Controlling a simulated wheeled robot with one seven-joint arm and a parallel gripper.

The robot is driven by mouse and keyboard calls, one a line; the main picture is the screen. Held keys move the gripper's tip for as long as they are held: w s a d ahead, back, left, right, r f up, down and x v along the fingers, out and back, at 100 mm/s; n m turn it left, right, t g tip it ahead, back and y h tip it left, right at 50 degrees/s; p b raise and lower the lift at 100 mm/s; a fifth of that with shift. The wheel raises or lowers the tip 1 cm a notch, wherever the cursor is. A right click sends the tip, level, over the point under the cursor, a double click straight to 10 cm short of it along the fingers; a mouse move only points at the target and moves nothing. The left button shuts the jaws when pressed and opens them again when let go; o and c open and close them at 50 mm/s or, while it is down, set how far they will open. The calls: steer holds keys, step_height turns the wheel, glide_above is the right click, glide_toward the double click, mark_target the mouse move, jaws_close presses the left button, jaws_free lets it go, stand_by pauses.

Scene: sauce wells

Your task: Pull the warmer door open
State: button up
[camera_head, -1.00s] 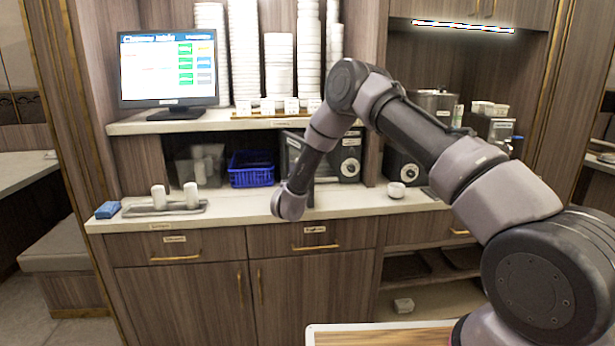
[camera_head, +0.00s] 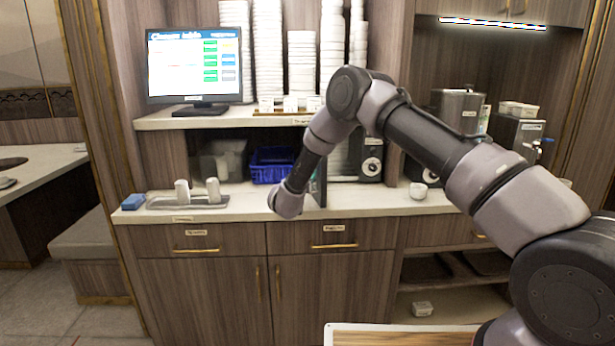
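The warmer (camera_head: 371,158) is a dark box with round dials on its right side, standing on the counter under the shelf. Its door (camera_head: 320,183) stands out toward me, seen nearly edge-on as a thin dark panel, so the warmer is open. Pale stacked items (camera_head: 341,160) show in the opening. The end of my arm hangs just left of the door, over the counter's front edge. My gripper's fingers are hidden behind my wrist, so I cannot see whether they touch the door or its handle.
A blue basket (camera_head: 271,165) and a clear bin (camera_head: 222,160) stand left of my wrist. A tray (camera_head: 160,203) with white shakers and a blue block (camera_head: 132,201) are at the counter's left. A white cup (camera_head: 418,190) stands right of the warmer.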

steer(key=shift+s+f, duration=0.1)
steer(key=shift+s, duration=0.05)
steer(key=v, duration=1)
steer(key=shift+s, duration=0.25)
steer(key=w+d+r+m+g+y, duration=0.15)
steer(key=d+r, duration=0.25)
steer(key=r, duration=0.4)
steer(key=d+r+g+y, duration=0.15)
steer(key=d+r, duration=0.25)
steer(key=r, duration=0.5)
steer(key=w+d+r+m+y, duration=0.1)
steer(key=d+r+y, duration=0.1)
steer(key=d+r, duration=0.45)
steer(key=s+d+r+n+g+y, duration=0.2)
steer(key=s+d+r+g, duration=0.1)
steer(key=s+d+r, duration=0.55)
steer(key=s+d+f+g, duration=0.1)
steer(key=s+d, duration=0.4)
steer(key=s, duration=1)
steer(key=s+d+f+m+g+h, duration=0.1)
steer(key=s+d+g, duration=0.2)
steer(key=s, duration=1.2)
steer(key=d, duration=0.2)
steer(key=shift+s+d+g, duration=0.2)
steer(key=shift+d+g, duration=0.1)
steer(key=shift+d, duration=0.05)
